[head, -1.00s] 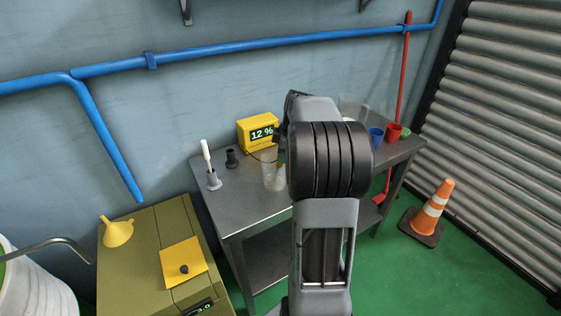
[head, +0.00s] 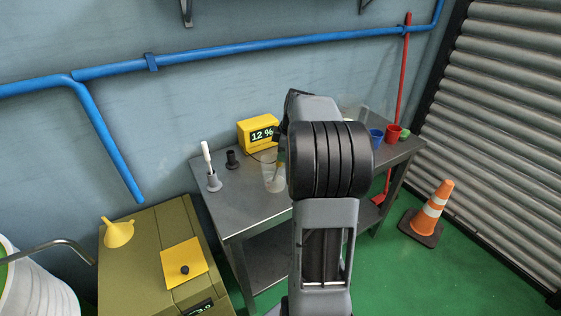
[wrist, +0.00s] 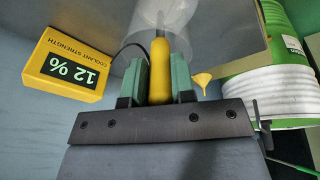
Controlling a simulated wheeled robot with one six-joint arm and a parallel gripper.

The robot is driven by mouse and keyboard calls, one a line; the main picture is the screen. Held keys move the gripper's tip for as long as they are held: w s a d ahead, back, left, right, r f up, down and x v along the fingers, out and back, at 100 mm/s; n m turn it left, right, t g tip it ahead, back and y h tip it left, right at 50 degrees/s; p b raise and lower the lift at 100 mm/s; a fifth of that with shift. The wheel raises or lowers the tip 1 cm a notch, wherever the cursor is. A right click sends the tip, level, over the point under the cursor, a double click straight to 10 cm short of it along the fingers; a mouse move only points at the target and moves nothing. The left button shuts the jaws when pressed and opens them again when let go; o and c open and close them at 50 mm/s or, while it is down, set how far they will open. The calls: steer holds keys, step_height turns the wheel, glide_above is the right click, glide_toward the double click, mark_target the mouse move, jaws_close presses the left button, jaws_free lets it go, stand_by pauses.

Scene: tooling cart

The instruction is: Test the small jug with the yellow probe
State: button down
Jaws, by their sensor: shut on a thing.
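The small clear jug (head: 272,172) stands on the grey metal cart (head: 240,205), just left of my arm. The yellow probe (wrist: 160,85) is clamped between the green fingers of my gripper (wrist: 160,70), with its cable at the left. In the wrist view the probe's far end overlaps a clear vessel (wrist: 172,14); I cannot tell whether its tip is inside. The yellow coolant strength meter (head: 258,133) reads 12 %; it also shows in the wrist view (wrist: 68,66). My arm hides most of my gripper in the head view.
A white rod (head: 206,153) in a grey holder and a black holder (head: 232,159) stand at the cart's left. Blue (head: 376,137) and red (head: 393,134) cups stand at its right. An olive cabinet (head: 140,265) bears a yellow funnel (head: 118,232). A traffic cone (head: 434,208) stands right.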

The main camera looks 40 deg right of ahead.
steer(key=w+a+p+v, duration=0.1)
steer(key=w+p+v, duration=0.2)
steer(key=p+v, duration=0.6)
steer(key=shift+a+p+v, duration=0.2)
steer(key=shift+p+v, duration=0.15)
steer(key=shift+v, duration=2)
steer(key=shift+d, duration=0.1)
stand_by(0.3)
